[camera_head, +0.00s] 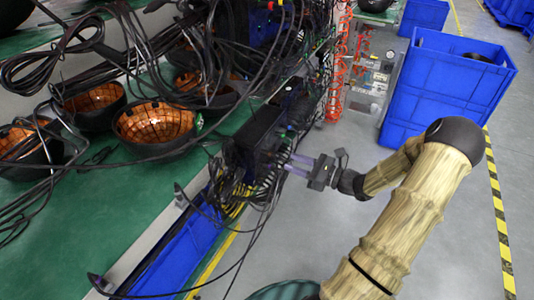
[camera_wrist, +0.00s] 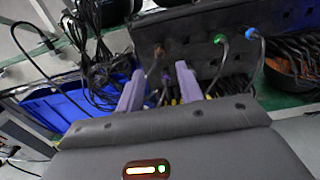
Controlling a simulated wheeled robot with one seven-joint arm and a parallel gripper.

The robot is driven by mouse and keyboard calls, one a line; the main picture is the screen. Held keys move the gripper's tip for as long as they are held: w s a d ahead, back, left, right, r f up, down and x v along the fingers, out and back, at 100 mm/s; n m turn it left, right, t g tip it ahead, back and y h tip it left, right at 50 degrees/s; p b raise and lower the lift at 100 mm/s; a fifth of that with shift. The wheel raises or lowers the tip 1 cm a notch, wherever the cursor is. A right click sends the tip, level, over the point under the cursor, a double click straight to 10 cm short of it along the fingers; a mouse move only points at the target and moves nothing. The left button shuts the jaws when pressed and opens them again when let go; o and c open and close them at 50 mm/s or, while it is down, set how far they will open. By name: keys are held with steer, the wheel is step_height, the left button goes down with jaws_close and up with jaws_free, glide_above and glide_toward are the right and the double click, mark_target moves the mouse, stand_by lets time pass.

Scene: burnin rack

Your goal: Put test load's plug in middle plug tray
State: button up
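In the head view my gripper (camera_head: 287,163) reaches left with its pale purple fingers close to a black box (camera_head: 258,130) with many cables, at the green bench's edge. In the wrist view the two fingers of my gripper (camera_wrist: 158,82) stand apart, and I see nothing clamped between them. Beyond them a dark panel (camera_wrist: 200,45) carries a brown plug (camera_wrist: 157,52), a green plug (camera_wrist: 220,40) and a blue plug (camera_wrist: 252,33) with grey leads. I cannot tell which plug belongs to the test load. I cannot pick out the middle plug tray.
Black cables hang in tangles around the box and over the green bench (camera_head: 110,215). Black bowls with copper-coloured insides (camera_head: 155,122) sit on it. A blue container (camera_head: 190,240) lies below the bench edge. Large blue crates (camera_head: 440,85) stand at right. Grey floor is clear between.

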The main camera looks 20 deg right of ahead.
mark_target(272, 155)
steer(key=shift+b+x, duration=0.5)
steer(key=shift+x, duration=3.8)
steer(key=shift+p, duration=0.6)
steer(key=shift+c, duration=0.3)
jaws_close()
steer(key=shift+s+d, duration=0.1)
steer(key=shift+s, duration=0.05)
steer(key=shift+p+v, duration=1)
steer(key=shift+v, duration=1.9)
